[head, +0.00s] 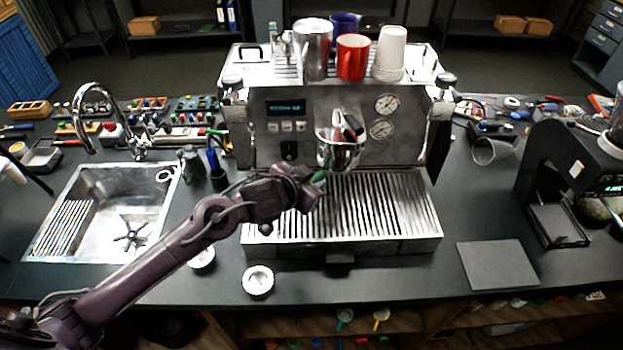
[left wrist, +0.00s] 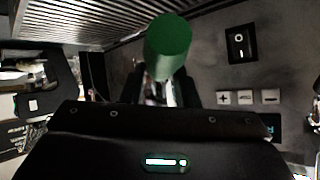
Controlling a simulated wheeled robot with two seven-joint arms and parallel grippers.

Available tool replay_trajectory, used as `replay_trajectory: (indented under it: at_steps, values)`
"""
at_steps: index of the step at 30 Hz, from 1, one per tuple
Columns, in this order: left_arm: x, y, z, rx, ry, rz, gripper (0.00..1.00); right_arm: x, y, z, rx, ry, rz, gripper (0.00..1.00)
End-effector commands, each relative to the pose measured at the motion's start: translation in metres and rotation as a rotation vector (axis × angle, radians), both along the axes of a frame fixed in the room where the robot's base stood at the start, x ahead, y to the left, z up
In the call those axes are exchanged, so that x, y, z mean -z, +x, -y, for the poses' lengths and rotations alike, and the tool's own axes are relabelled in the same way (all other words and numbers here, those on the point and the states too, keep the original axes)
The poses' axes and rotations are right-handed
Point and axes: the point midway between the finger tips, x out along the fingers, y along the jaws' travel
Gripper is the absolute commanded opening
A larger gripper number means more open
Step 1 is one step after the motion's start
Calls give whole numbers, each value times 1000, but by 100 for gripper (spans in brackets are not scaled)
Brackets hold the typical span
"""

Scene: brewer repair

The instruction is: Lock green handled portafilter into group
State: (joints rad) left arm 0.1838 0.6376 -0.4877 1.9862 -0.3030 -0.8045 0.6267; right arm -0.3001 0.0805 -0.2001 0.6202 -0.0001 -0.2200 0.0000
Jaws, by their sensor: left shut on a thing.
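The green-handled portafilter shows mainly by its green handle (head: 320,176), at the front of the espresso machine (head: 290,145). My left gripper (head: 311,184) is shut on this handle. In the left wrist view the round green handle end (left wrist: 168,48) sticks out above the gripper jaws (left wrist: 163,90). The round silver group (head: 340,150) is just above and to the right of the gripper. The portafilter's metal head is hidden or too small to make out, so I cannot tell how it sits against the group. My right gripper is not in view.
A slatted drip tray (head: 385,205) lies below the group. Metal jug, red mug (head: 352,57) and white cups stand on the machine. A sink (head: 110,215) is left, a grinder (head: 570,165) right. A small round metal dish (head: 258,281) lies on the front counter.

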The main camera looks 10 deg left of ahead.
Motion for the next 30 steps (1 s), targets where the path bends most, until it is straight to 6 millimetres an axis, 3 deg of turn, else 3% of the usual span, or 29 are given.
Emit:
replay_trajectory:
  at_steps: [12,24,30]
  values:
    - [-2,1,0,-2,-2,4,0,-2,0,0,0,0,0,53]
    - [0,-2,11,-101,-5,8,0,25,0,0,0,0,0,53]
    - [-1,-4,12,-125,-3,3,0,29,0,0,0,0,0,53]
